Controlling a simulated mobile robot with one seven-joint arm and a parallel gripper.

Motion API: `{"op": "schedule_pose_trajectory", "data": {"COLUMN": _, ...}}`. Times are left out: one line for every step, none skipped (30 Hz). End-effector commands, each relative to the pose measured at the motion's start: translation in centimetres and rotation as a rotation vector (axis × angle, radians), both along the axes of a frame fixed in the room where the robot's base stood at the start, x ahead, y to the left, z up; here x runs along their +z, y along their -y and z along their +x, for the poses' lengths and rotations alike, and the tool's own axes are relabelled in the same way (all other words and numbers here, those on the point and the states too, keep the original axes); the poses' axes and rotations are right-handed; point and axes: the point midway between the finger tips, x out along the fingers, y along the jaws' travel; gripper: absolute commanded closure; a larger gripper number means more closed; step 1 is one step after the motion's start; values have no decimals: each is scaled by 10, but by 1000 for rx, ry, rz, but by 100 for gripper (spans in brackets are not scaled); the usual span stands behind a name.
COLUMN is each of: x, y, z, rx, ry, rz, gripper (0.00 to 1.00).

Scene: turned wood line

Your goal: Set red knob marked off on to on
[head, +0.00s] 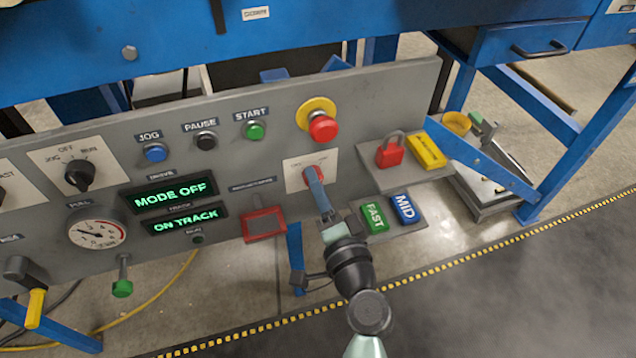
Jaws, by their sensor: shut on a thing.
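The red knob (307,178) sits on a white plate (294,163) at the right part of the grey control panel, below the red mushroom button. Small lettering shows above the knob but is too small to read with certainty. My gripper (313,181) reaches up to the knob from below and is shut on it. The gripper hides most of the knob, so its pointing direction cannot be told.
A red mushroom button (323,127) juts out just above. A shelf with a red padlock (390,152) and yellow block (426,151) is at right. Green FAST (375,215) and blue MID (405,208) blocks lie below right. Displays (169,195) read MODE OFF and ON TRACK.

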Motion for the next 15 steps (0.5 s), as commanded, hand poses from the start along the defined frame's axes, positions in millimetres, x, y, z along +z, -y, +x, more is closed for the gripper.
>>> {"op": "schedule_pose_trajectory", "data": {"x": 0, "y": 1, "z": -1, "rx": -1, "ry": -14, "rz": 32, "gripper": 100}}
{"op": "schedule_pose_trajectory", "data": {"x": 0, "y": 1, "z": -1, "rx": -1, "ry": -20, "rz": 51, "gripper": 100}}
{"op": "schedule_pose_trajectory", "data": {"x": 0, "y": 1, "z": -1, "rx": -1, "ry": -27, "rz": 74, "gripper": 100}}
{"op": "schedule_pose_trajectory", "data": {"x": 0, "y": 1, "z": -1, "rx": -2, "ry": -32, "rz": 91, "gripper": 100}}
{"op": "schedule_pose_trajectory", "data": {"x": -1, "y": 1, "z": -1, "rx": -2, "ry": -37, "rz": 105, "gripper": 100}}
{"op": "schedule_pose_trajectory", "data": {"x": -1, "y": 1, "z": -1, "rx": -2, "ry": -43, "rz": 124, "gripper": 100}}
{"op": "schedule_pose_trajectory", "data": {"x": -1, "y": 1, "z": -1, "rx": -2, "ry": -47, "rz": 135, "gripper": 100}}
{"op": "schedule_pose_trajectory", "data": {"x": -1, "y": 1, "z": -1, "rx": -2, "ry": -50, "rz": 147, "gripper": 100}}
{"op": "schedule_pose_trajectory", "data": {"x": -1, "y": 1, "z": -1, "rx": -2, "ry": -55, "rz": 161, "gripper": 100}}
{"op": "schedule_pose_trajectory", "data": {"x": -1, "y": 1, "z": -1, "rx": -2, "ry": -58, "rz": 169, "gripper": 100}}
{"op": "schedule_pose_trajectory", "data": {"x": -1, "y": 1, "z": -1, "rx": -2, "ry": -60, "rz": 177, "gripper": 100}}
{"op": "schedule_pose_trajectory", "data": {"x": -1, "y": 1, "z": -1, "rx": -2, "ry": -64, "rz": 188, "gripper": 100}}
{"op": "schedule_pose_trajectory", "data": {"x": -1, "y": 1, "z": -1, "rx": -2, "ry": -66, "rz": 194, "gripper": 100}}
{"op": "schedule_pose_trajectory", "data": {"x": -1, "y": 1, "z": -1, "rx": -1, "ry": -67, "rz": 199, "gripper": 100}}
{"op": "schedule_pose_trajectory", "data": {"x": -1, "y": 1, "z": -1, "rx": -2, "ry": -68, "rz": 205, "gripper": 100}}
